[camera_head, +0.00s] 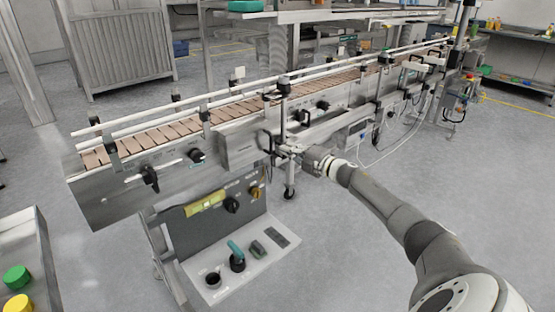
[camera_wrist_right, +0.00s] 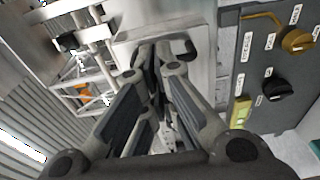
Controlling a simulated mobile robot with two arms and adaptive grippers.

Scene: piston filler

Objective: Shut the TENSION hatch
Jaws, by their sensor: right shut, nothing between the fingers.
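A plain grey metal panel (camera_head: 238,146) on the conveyor's near side looks like the hatch; no TENSION label on it is legible. A dark handle (camera_head: 267,141) is at its right edge. The panel seems to stand out from the conveyor side, but I cannot tell how far it is open. My right gripper (camera_head: 287,152) is shut and empty, just right of the handle. In the right wrist view the fingers (camera_wrist_right: 158,50) point at the pale panel (camera_wrist_right: 140,30), with the dark handle (camera_wrist_right: 186,48) beside the fingertips. Whether they touch is unclear. My left gripper is out of view.
The conveyor (camera_head: 150,135) runs from front left to back right. A control console (camera_head: 215,240) with knobs and a teal lever stands below the panel. Green (camera_head: 17,276) and yellow buttons are at the lower left. Open floor lies right of the console.

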